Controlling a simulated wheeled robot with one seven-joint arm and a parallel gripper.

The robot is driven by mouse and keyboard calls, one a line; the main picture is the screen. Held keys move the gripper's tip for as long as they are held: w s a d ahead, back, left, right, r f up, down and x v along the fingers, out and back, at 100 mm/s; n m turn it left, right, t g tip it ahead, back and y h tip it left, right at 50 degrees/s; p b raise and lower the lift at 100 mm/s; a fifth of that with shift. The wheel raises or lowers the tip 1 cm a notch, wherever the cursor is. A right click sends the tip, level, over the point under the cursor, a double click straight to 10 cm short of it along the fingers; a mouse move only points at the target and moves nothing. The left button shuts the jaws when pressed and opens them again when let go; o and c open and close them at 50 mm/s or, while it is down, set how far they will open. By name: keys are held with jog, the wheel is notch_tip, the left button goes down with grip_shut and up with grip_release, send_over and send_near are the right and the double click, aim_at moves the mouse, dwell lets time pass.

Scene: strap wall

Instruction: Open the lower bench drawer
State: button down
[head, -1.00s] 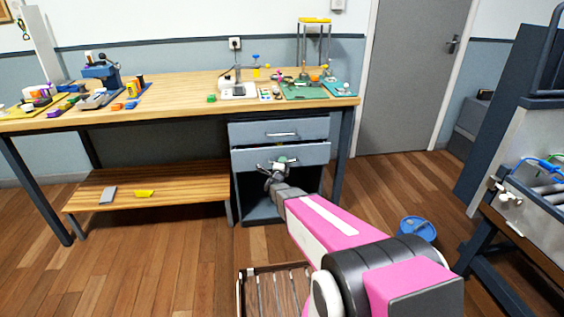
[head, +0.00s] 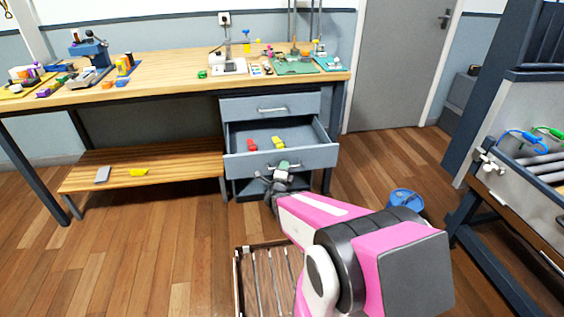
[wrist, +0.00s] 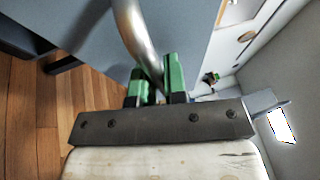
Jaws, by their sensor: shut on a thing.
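The lower bench drawer (head: 310,158) is pulled well out from the blue-grey cabinet under the bench. A red item (head: 252,145) and a yellow item (head: 278,143) lie inside it. My gripper (head: 284,165) is at the front of this drawer, on its handle. In the wrist view the green fingertips of my gripper (wrist: 155,85) are closed on the curved metal handle (wrist: 132,32). The upper drawer (head: 270,106) is shut above it.
The wooden bench (head: 150,82) carries tools and small parts. A low shelf (head: 190,165) at left holds a grey and a yellow piece. A blue bucket (head: 405,200) stands on the floor at right, near a slatted crate (head: 240,290). A rack (head: 510,180) stands far right.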

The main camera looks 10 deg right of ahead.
jog(key=shift+s, duration=1.4)
jog(key=c, duration=1.5)
grip_release()
jog(key=shift+o, duration=0.2)
